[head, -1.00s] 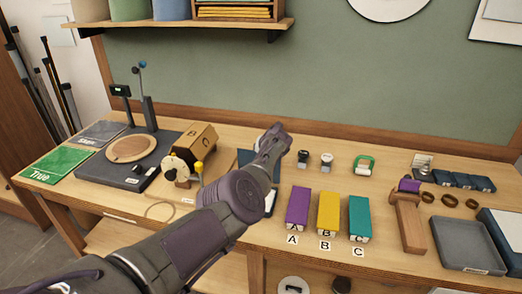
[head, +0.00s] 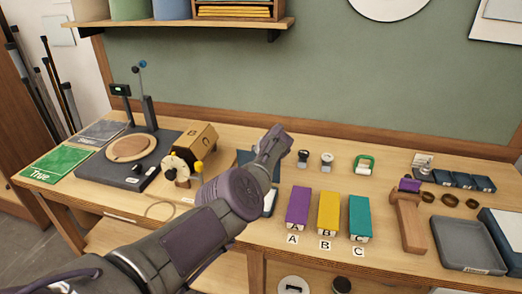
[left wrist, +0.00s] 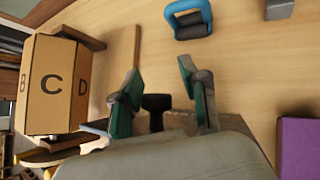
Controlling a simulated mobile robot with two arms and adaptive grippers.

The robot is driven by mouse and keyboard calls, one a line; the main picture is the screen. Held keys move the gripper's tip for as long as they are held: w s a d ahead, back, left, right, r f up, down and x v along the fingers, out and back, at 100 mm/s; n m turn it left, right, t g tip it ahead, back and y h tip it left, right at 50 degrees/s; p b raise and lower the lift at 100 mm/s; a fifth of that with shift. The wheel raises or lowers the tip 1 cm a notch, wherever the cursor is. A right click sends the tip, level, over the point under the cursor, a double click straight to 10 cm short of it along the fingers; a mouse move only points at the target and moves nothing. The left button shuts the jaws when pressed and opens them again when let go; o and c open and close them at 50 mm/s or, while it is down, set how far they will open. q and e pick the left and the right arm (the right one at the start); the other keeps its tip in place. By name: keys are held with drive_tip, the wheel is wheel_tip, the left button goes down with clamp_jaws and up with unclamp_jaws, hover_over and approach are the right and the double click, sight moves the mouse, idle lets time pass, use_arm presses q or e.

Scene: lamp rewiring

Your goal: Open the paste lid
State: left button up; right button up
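My left gripper (head: 275,138) reaches over the middle of the bench in the head view. In the left wrist view its two teal-padded fingers (left wrist: 162,98) stand apart. A black knob-like part (left wrist: 157,102) shows between them, with room on both sides. Below the knob is a dark surface (left wrist: 180,122), mostly hidden by my gripper. It seems to belong to the dark, flat item (head: 245,157) partly behind my arm in the head view. I cannot tell for certain that this is the paste lid. My right gripper is not in view.
A blue-handled item (left wrist: 190,20) lies beyond the fingers. A grey tray (head: 467,246) is far right.

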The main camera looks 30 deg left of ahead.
use_arm(q)
drive_tip(key=shift+d+f, duration=0.1)
drive_tip(key=shift+f, duration=0.2)
drive_tip(key=shift+r+v, duration=0.2)
drive_tip(key=shift+v, duration=3.65)
drive_tip(key=shift+w, duration=0.15)
